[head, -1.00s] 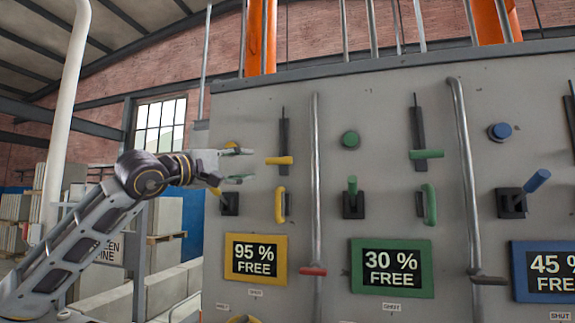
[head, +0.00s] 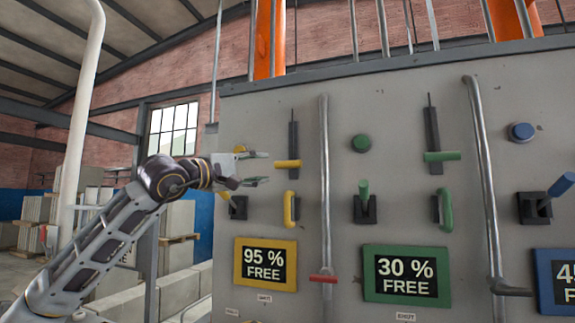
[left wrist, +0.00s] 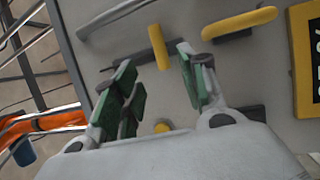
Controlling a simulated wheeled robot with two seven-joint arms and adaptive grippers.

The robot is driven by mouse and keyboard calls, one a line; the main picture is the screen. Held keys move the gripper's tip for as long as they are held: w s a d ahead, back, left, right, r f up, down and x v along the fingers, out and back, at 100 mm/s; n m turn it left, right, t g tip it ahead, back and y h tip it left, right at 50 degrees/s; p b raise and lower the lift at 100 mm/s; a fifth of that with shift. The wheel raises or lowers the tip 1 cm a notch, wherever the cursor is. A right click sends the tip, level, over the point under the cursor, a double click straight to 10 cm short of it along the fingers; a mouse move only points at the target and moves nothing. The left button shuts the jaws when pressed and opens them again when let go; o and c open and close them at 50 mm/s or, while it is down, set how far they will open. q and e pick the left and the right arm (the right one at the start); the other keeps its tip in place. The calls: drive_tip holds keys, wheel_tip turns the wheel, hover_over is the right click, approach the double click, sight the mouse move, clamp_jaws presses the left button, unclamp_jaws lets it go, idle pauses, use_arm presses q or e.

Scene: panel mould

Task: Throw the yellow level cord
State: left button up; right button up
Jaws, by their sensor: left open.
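The yellow column of the grey panel carries a yellow crossbar handle (head: 288,164) on an upright dark slot. Below it is a yellow D-shaped handle (head: 290,209). A yellow lever on a black base (head: 238,207) is partly hidden by my left gripper (head: 264,168), as is a yellow round knob (head: 240,149). The gripper is open and empty, just left of the crossbar. In the left wrist view, the crossbar (left wrist: 158,46) shows between and beyond the fingertips, apparently untouched. The D-shaped handle (left wrist: 240,24) and knob (left wrist: 162,127) also show there. I cannot tell which part is the level cord.
A yellow-framed sign (head: 265,264) reads 95 % FREE. A metal pipe with a red handle (head: 323,279) stands right of the yellow column. Green controls, with a green-framed sign (head: 407,275), and blue controls follow further right. Concrete blocks stand left of the panel.

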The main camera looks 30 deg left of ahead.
sight(285, 164)
use_arm(q)
drive_tip(key=p+x, duration=0.4)
drive_tip(key=x, duration=0.7)
drive_tip(key=shift+r, duration=0.1)
drive_tip(key=shift+p+x, duration=0.3)
drive_tip(key=shift+x, duration=0.45)
clamp_jaws()
